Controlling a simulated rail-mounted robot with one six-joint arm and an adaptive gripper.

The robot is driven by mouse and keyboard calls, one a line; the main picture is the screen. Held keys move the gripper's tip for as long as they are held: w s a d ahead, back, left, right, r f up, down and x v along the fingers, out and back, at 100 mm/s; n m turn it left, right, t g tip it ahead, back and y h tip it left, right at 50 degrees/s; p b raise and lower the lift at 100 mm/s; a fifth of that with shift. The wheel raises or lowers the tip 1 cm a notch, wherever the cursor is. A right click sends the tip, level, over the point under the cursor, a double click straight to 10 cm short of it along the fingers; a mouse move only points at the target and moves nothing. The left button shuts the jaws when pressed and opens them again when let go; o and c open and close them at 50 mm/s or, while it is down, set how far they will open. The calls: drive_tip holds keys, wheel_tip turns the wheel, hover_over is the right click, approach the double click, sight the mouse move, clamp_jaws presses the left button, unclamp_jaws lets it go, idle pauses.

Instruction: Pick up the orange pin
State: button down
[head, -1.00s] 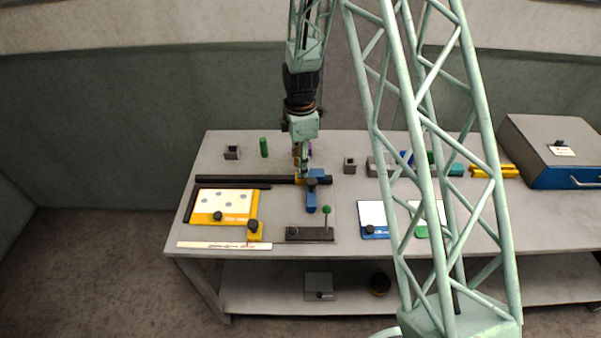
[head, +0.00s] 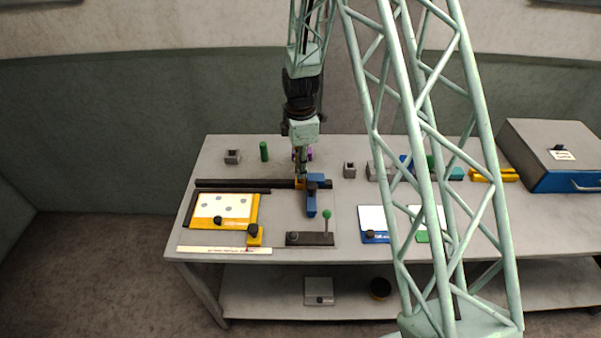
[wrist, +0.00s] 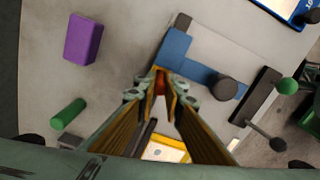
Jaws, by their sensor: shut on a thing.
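My gripper (wrist: 160,82) points down over the bench, its yellow fingers shut on a small orange pin (wrist: 160,86). Only a little of the pin shows between the fingertips; its lower end is hidden. In the head view my gripper (head: 300,182) is at the left side of the blue fixture (head: 316,180), by the dark rail. The blue fixture (wrist: 196,66) lies just right of the fingertips in the wrist view. I cannot tell whether the pin touches the bench or a hole.
A purple block (wrist: 84,40) and a green pin (wrist: 68,115) lie to the left in the wrist view. A dark plate with a green-knobbed lever (head: 327,216) and a yellow-framed white plate (head: 222,206) stand nearer the front edge. A blue-grey case (head: 550,150) is far right.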

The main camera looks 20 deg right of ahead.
drive_tip(key=shift+r, duration=0.1)
drive_tip(key=shift+r, duration=4.9)
